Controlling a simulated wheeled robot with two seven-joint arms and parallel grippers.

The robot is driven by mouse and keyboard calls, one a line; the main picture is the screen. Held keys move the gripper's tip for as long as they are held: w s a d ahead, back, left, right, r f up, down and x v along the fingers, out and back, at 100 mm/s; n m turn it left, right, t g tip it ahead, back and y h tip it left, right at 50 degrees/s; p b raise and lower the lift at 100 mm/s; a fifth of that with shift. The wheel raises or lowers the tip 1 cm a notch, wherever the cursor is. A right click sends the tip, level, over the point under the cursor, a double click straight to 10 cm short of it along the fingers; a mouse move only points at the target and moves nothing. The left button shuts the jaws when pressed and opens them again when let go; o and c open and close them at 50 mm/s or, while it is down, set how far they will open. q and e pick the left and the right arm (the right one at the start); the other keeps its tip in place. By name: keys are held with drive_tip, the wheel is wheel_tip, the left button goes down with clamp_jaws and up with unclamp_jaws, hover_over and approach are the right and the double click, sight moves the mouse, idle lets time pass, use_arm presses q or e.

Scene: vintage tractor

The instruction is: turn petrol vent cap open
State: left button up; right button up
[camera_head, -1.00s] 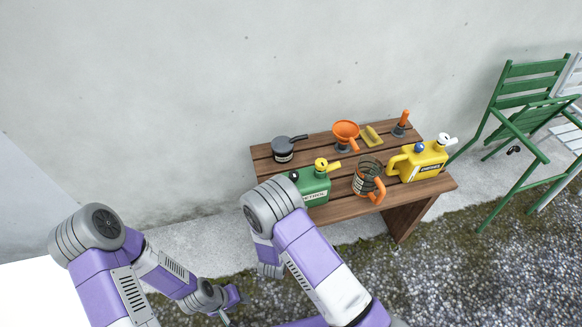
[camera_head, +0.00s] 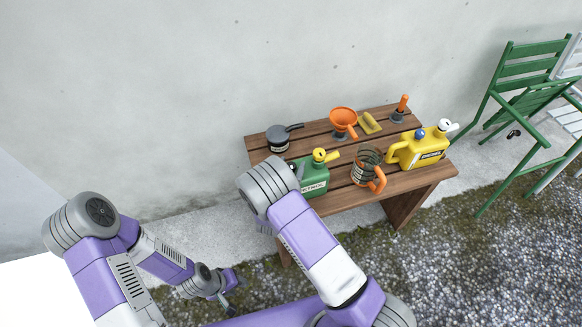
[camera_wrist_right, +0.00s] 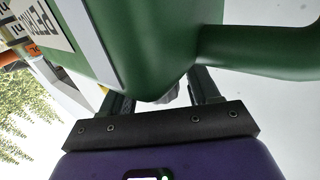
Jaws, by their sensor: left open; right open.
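The green petrol can (camera_head: 315,177) stands on the wooden bench, with a yellow spout (camera_head: 322,155) on top. A small dark part at the can's top left, beside my right arm, may be the vent cap; it is too small to be sure. The can fills much of the right wrist view (camera_wrist_right: 150,40), with its PETROL label at the upper left. My right gripper (camera_wrist_right: 162,95) is open close to the can; whether it touches cannot be told. My right arm hides most of that gripper in the head view. My left gripper (camera_head: 234,282) is open and empty, low in front of the bench.
The bench (camera_head: 335,203) also holds a grey pot (camera_head: 278,138), an orange funnel (camera_head: 343,120), a jug with an orange handle (camera_head: 366,165) and a yellow diesel can (camera_head: 420,150). A wall stands behind; a green chair (camera_head: 530,100) is at right.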

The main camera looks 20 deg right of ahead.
drive_tip(key=c, duration=1)
drive_tip(key=shift+n+t+y, duration=0.3)
drive_tip(key=shift+n+y, duration=0.1)
drive_tip(key=shift+y, duration=0.2)
drive_tip(key=n+t+y, duration=0.1)
drive_tip(key=n+y, duration=0.1)
drive_tip(key=y, duration=0.2)
drive_tip(key=shift+n+t+b, duration=0.3)
drive_tip(key=shift+n+b, duration=0.1)
drive_tip(key=n+y, duration=0.2)
drive_tip(key=y, duration=0.1)
drive_tip(key=n+y+b, duration=0.1)
drive_tip(key=n+y, duration=0.1)
drive_tip(key=y, duration=0.2)
drive_tip(key=shift+d, duration=0.1)
drive_tip(key=n+g+y+b, duration=0.1)
drive_tip(key=n+y, duration=0.3)
drive_tip(key=y, duration=0.1)
drive_tip(key=shift+w, duration=0.1)
drive_tip(key=shift+a+n+g+y+b, duration=0.2)
drive_tip(key=shift+n+g+y+b, duration=0.3)
drive_tip(key=shift+n+g+y, duration=1.5)
drive_tip(key=shift+t+y, duration=0.3)
drive_tip(key=shift+y, duration=0.2)
